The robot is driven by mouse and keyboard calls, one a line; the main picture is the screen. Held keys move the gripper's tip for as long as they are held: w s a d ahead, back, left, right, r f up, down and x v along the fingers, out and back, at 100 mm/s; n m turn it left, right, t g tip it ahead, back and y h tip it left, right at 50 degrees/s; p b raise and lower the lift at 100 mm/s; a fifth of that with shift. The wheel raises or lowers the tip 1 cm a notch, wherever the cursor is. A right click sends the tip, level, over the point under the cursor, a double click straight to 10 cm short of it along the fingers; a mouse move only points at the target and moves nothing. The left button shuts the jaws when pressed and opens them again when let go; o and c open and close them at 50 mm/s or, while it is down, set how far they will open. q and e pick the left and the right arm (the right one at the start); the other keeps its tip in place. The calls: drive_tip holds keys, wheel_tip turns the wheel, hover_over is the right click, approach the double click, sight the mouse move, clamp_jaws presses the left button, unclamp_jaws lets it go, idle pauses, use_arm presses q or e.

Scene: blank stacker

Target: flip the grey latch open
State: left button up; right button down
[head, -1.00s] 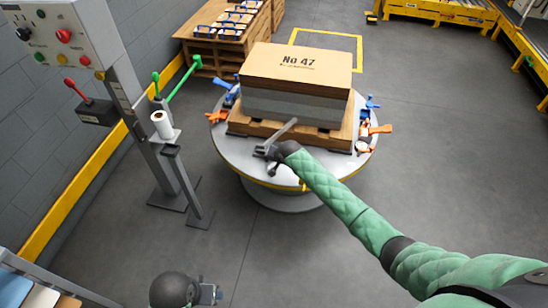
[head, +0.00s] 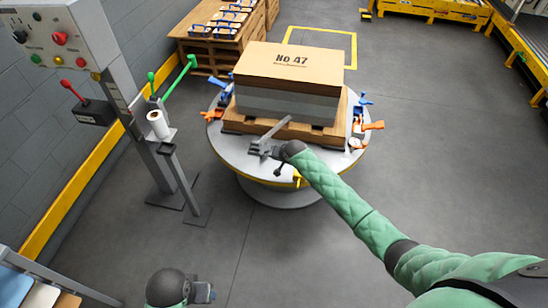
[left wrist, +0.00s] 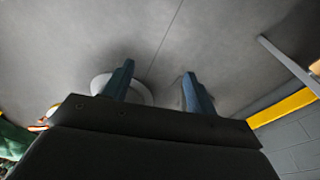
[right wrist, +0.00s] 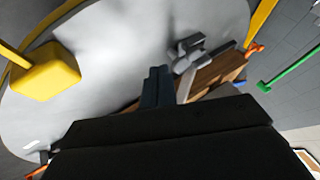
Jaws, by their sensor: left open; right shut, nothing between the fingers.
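The grey latch (head: 262,147) sits on the near rim of the round table, its long arm slanting up to the right against the pallet; it also shows in the right wrist view (right wrist: 188,50). My right gripper (head: 279,168) is shut and empty, just right of the latch base on the near side. In the right wrist view its fingers (right wrist: 157,86) are together, beside the latch arm; contact cannot be told. My left gripper (head: 208,292) is low at the bottom of the head view, far from the table; its fingers (left wrist: 158,88) are apart and empty.
A stack of grey sheets with a cardboard top marked No 47 (head: 288,62) rests on a wooden pallet (head: 240,122). Blue (head: 364,100) and orange (head: 373,125) clamps stand around the table. A yellow block (right wrist: 45,72) is near my right gripper. A control post (head: 150,150) stands left.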

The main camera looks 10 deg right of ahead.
use_arm(q)
drive_tip(key=shift+d+r+b, duration=0.1)
drive_tip(key=shift+d+b, duration=0.35)
use_arm(e)
drive_tip(key=v, duration=0.8)
drive_tip(key=shift+s+a, duration=0.15)
